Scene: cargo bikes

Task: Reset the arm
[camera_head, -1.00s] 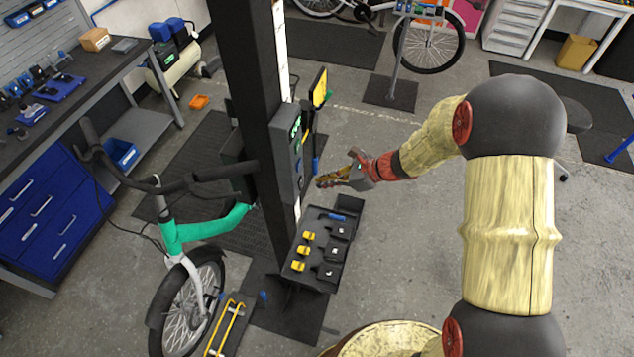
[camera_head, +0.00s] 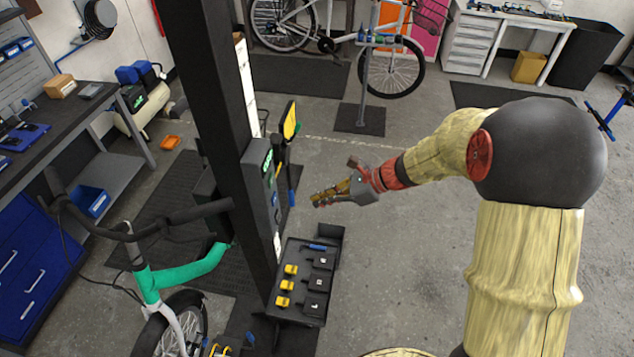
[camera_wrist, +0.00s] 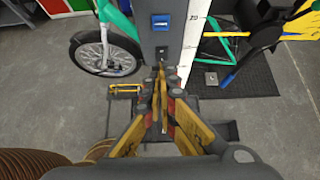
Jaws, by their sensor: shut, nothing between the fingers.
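My gripper (camera_head: 331,194) is shut and empty. In the head view it hangs in the air at the end of my arm, to the right of the black post and above the black tool tray (camera_head: 332,262). In the wrist view my gripper (camera_wrist: 160,82) shows its yellow fingers together, with nothing between them. The grey post with a blue part (camera_wrist: 160,23) and a white ruled strip lies beyond the fingertips.
A black post (camera_head: 215,110) with a control box (camera_head: 262,185) stands left of my gripper. A green bike (camera_head: 185,275) is at the lower left. A workbench (camera_head: 85,110) stands behind it. A bike stand (camera_head: 365,95) is at the back.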

